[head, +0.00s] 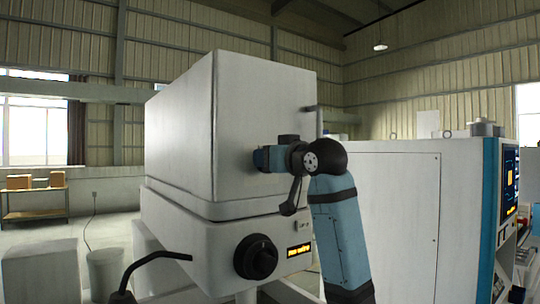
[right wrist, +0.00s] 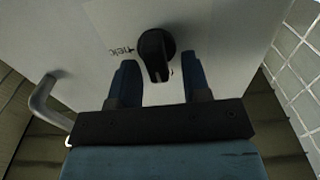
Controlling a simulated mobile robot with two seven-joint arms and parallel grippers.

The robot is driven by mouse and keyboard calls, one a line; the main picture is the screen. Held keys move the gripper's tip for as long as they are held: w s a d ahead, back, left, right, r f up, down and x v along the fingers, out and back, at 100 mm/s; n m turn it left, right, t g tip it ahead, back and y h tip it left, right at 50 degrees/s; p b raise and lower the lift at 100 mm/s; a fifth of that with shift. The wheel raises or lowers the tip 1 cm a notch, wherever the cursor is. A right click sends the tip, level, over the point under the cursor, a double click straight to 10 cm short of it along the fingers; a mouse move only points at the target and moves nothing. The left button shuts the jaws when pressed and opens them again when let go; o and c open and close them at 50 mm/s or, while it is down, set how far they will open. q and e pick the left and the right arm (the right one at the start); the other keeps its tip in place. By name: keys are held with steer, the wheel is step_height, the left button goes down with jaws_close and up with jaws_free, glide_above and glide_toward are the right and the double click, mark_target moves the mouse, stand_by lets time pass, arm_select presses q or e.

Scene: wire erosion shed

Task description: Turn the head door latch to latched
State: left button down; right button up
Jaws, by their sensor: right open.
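The head door latch (right wrist: 155,50) is a black round knob with a raised bar grip on a pale door panel (right wrist: 105,22). The bar points down toward my gripper in the right wrist view, and part of a printed word shows to its left. My right gripper (right wrist: 158,62) is open, with its two blue fingers on either side of the bar and visible gaps to both. I cannot tell how deep the fingertips reach. In the head view my right gripper (head: 264,159) is at the door side of the white machine head (head: 180,140); the latch is hidden there. My left gripper is out of view.
A grey bar handle (right wrist: 42,100) stands out from the door, left of the latch. Below the head is a black rotary knob (head: 256,257) beside an orange display (head: 299,249). A white cabinet (head: 395,215) stands close on the right.

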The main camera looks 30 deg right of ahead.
steer(key=c, duration=0.6)
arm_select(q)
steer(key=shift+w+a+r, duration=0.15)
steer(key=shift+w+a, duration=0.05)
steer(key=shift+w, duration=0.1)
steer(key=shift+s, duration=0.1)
arm_select(e)
steer(key=shift+d+m, duration=0.1)
steer(key=shift+m, duration=0.3)
steer(key=shift+d+m, duration=0.1)
steer(key=shift+m, duration=0.9)
steer(key=shift+w+d+f+m, duration=0.1)
steer(key=shift+d+f+m, duration=0.15)
steer(key=shift+m, duration=2.25)
steer(key=shift+s+d+f+m, duration=0.1)
steer(key=shift+f+m, duration=0.1)
steer(key=shift+m, duration=2.3)
steer(key=shift+w+d+f+m, duration=0.1)
steer(key=shift+d+f+m, duration=0.15)
steer(key=shift+m, duration=2.25)
